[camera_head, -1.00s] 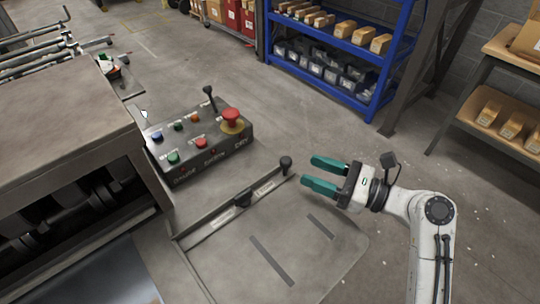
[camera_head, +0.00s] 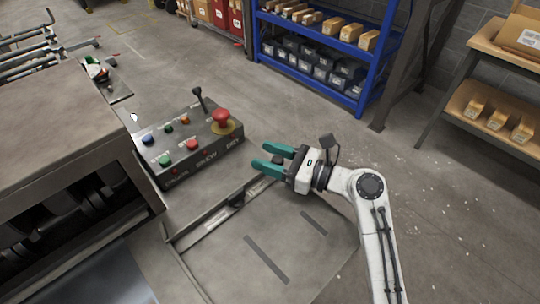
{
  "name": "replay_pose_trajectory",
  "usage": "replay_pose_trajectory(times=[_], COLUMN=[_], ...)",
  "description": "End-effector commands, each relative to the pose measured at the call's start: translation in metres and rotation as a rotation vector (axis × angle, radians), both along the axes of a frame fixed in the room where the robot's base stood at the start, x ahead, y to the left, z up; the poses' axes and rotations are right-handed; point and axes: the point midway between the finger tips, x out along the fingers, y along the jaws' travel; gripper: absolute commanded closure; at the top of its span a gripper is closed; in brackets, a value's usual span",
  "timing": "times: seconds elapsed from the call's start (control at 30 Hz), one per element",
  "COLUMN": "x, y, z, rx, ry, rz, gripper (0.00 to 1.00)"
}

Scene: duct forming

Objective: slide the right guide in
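The right guide is a grey metal bar (camera_head: 210,222) lying slantwise across the worktable (camera_head: 205,262), with a small dark clamp (camera_head: 236,199) on it. Its dark knob (camera_head: 278,160) stands at the bar's far right end, partly hidden by my gripper. My gripper (camera_head: 262,155) has two teal fingers, held apart, pointing left. The knob shows between the fingers, near the palm. I cannot tell whether either finger touches it.
A control box (camera_head: 195,142) with coloured buttons, a red emergency stop and a lever stands just left of my fingertips. The machine housing (camera_head: 60,130) is at left. Blue shelving (camera_head: 325,55) stands behind. The table right of the bar is bare except for two dark strips.

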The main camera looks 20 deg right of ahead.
Motion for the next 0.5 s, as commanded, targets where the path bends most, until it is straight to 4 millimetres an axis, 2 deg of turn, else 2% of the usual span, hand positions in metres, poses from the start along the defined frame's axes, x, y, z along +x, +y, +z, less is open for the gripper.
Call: replay_pose_trajectory(times=[0.07,0.5], x=[-0.0002,-0.0002], y=[-0.0001,-0.0003], z=[0.0000,0.0004], rx=[0.000,0.001], ry=[0.000,-0.001], rz=[0.000,0.000], gripper=[0.59,1.00])
